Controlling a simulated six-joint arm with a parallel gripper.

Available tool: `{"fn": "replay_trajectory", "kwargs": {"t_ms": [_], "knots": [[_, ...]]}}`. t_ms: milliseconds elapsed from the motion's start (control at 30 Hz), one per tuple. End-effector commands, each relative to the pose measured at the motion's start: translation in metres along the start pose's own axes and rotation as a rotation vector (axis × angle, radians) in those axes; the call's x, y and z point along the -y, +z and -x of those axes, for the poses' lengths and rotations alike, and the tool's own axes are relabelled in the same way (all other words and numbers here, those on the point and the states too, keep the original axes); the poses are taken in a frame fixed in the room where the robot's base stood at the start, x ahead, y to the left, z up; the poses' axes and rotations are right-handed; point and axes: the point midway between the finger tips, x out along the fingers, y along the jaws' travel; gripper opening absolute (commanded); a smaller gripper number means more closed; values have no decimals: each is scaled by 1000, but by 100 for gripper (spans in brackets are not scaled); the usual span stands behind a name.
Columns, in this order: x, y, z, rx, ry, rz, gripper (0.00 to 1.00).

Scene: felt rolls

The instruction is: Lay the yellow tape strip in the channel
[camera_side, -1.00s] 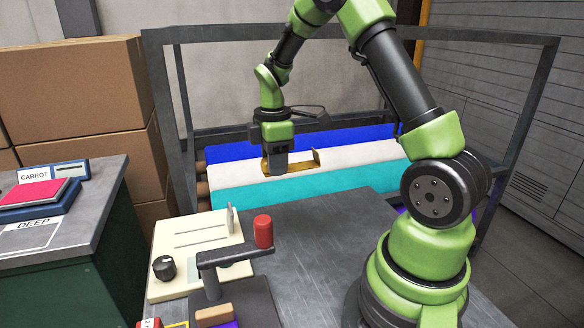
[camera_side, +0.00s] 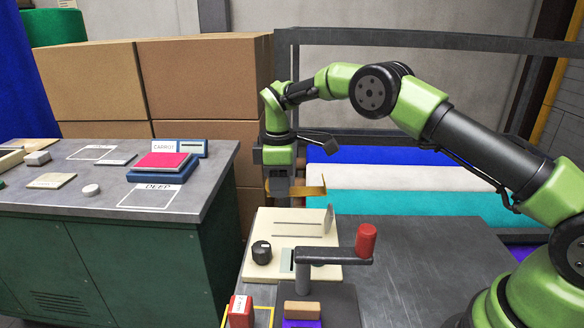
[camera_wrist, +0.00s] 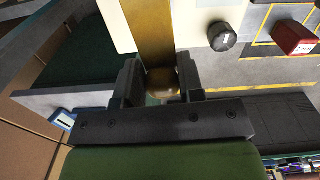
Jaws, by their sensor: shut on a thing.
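The yellow tape strip (camera_side: 309,190) is a flat golden band with an upturned end. My gripper (camera_side: 280,196) is shut on it and holds it in the air near the far left of the cream board. The strip also shows in the wrist view (camera_wrist: 152,35), running forward from between the two fingers of my gripper (camera_wrist: 160,82). The cream board (camera_side: 325,268) has narrow dark lines (camera_side: 298,235) across its far part. I cannot tell which of these is the channel. A small upright plate stands at the board's right edge.
A black knob (camera_side: 261,252) stands on the board. A crank with a red handle (camera_side: 366,240) rises in front of it. Blue, white and teal felt rolls (camera_side: 410,203) lie behind. A green bench (camera_side: 150,250) stands to the left. The grey tabletop right of the board is clear.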

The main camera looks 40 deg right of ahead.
Motion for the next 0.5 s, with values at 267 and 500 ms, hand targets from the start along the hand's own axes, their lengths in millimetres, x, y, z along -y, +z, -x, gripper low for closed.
{"fn": "replay_trajectory", "kwargs": {"t_ms": [267,500], "knots": [[0,0,-31,0,-1,0,2],[0,0,-31,-1,0,0,2]]}}
